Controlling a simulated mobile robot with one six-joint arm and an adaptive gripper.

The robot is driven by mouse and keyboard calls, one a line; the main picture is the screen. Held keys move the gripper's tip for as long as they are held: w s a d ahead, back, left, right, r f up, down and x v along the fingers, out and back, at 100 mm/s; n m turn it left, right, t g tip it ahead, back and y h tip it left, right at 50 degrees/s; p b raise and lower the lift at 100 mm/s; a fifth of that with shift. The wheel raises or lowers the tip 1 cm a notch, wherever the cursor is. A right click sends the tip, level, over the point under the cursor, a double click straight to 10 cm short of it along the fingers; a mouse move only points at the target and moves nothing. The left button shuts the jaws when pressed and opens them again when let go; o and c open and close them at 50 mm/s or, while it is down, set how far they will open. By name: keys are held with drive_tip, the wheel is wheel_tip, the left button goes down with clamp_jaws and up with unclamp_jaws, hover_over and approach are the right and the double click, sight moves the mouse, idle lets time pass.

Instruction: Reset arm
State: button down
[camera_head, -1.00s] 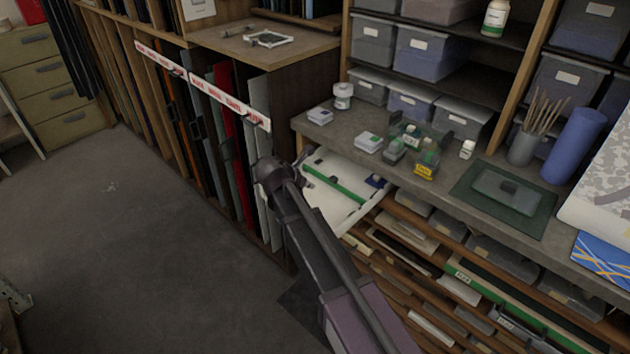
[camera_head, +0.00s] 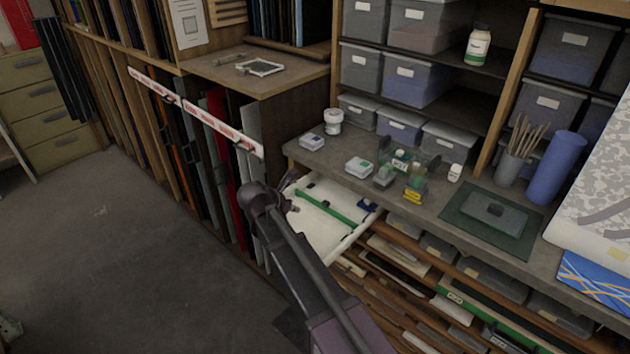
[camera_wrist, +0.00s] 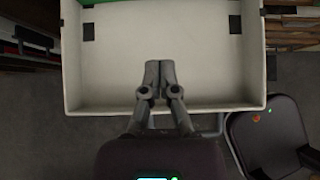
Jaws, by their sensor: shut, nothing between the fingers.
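In the wrist view my gripper (camera_wrist: 160,75) is shut and empty, its two fingers side by side. The fingers show in front of the white interior of an open drawer (camera_wrist: 112,72). I cannot tell the height of the fingertips above the drawer floor. In the head view my arm reaches up from the bottom to the drawer (camera_head: 310,236) under the worktop. The gripper itself is mostly hidden behind my arm there. A green strip (camera_head: 328,208) lies across the drawer.
The grey worktop (camera_head: 330,157) holds small boxes, jars, a green mat (camera_head: 470,232) and a blue roll (camera_head: 556,168). A red-and-white strip (camera_head: 200,115) crosses the front of the upright panels at left. Shelves with grey bins (camera_head: 418,78) stand behind. The floor (camera_head: 100,250) at left is clear.

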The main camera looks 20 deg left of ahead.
drive_tip(key=shift+d, duration=0.1)
drive_tip(key=d+f+m+g, duration=0.2)
drive_tip(key=d+m, duration=0.5)
drive_tip(key=d, duration=0.5)
drive_tip(key=d+f+m+g, duration=0.1)
drive_tip(key=d+m+g, duration=0.2)
drive_tip(key=d+m, duration=0.7)
drive_tip(key=s+d+m+g+y, duration=0.1)
drive_tip(key=s+d+m, duration=0.2)
drive_tip(key=d, duration=0.5)
drive_tip(key=s+d+f+m+g+y, duration=0.1)
drive_tip(key=s+d+m, duration=0.2)
drive_tip(key=d+m, duration=0.3)
drive_tip(key=s+d+m+g+y+p, duration=0.1)
drive_tip(key=s+d+m, duration=0.2)
drive_tip(key=d, duration=0.7)
drive_tip(key=shift+s+d+f+m+y, duration=0.2)
drive_tip(key=shift+s+m+y, duration=0.15)
drive_tip(key=shift+m, duration=0.85)
